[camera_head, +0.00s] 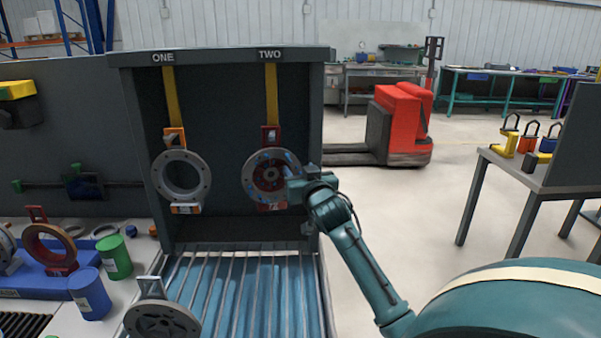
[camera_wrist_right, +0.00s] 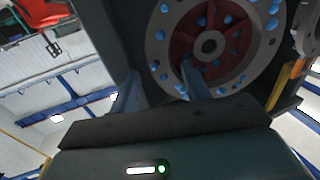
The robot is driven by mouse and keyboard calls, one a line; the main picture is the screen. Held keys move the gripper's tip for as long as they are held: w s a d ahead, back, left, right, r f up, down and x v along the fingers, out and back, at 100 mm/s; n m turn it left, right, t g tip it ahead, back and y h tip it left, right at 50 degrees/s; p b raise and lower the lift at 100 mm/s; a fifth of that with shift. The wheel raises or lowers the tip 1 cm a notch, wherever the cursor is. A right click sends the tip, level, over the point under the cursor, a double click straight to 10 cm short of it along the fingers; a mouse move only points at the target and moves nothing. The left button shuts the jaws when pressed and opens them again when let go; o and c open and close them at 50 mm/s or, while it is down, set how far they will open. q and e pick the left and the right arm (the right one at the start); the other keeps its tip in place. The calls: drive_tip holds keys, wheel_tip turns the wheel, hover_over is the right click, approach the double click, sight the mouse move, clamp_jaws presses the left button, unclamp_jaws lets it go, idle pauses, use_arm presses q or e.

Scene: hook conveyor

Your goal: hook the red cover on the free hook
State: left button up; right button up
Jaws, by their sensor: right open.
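A round grey cover with a red spoked centre (camera_head: 262,172) hangs upright below the yellow strap of hook TWO (camera_head: 271,95), with a red bracket (camera_head: 271,135) at its top. My right gripper (camera_head: 293,186) is open at the right edge of this cover. In the right wrist view the gripper's two fingers (camera_wrist_right: 160,82) are apart, and one overlaps the lower part of the cover (camera_wrist_right: 238,48). Whether they touch is not clear. Hook ONE (camera_head: 173,95) carries a grey ring (camera_head: 157,183) with orange brackets. My left gripper is not in view.
A grey disc with a handle (camera_head: 162,322) stands at the front left of the roller conveyor (camera_head: 240,290). A red ring part (camera_head: 38,250) sits in a blue tray (camera_head: 20,285). Green (camera_head: 115,262) and blue (camera_head: 91,298) cups stand beside it. The dark booth wall (camera_head: 220,120) lies behind the hooks.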

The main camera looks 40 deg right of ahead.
drive_tip(key=shift+f, duration=0.25)
use_arm(q)
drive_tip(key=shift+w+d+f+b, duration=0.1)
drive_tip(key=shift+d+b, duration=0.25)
drive_tip(key=shift+b, duration=0.4)
use_arm(e)
drive_tip(key=v, duration=1.3)
drive_tip(key=shift+r, duration=0.3)
drive_tip(key=shift+s, duration=0.15)
